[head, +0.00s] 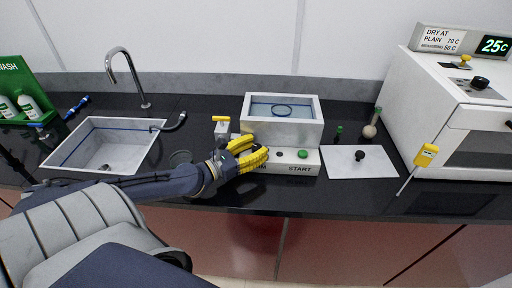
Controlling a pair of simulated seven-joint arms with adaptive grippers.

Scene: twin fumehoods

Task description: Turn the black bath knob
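The water bath (283,131) is a light box with an open top and a blue ring in its basin, at the middle of the counter. Its front panel (308,168) carries a green START button (302,154) and a small dark round part (279,154). My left gripper (262,147) has yellow fingers and reaches over the left part of this panel. Its fingers are parted, one above the other. They cover that part of the panel, so I cannot tell whether a black knob sits between them or is touched. My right gripper is not in view.
A sink (104,146) with a curved faucet (128,75) is at left, by a green bottle rack (30,95). A white plate (345,168) with a black knob (360,155) lies right of the bath. A white oven (455,110) stands at far right.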

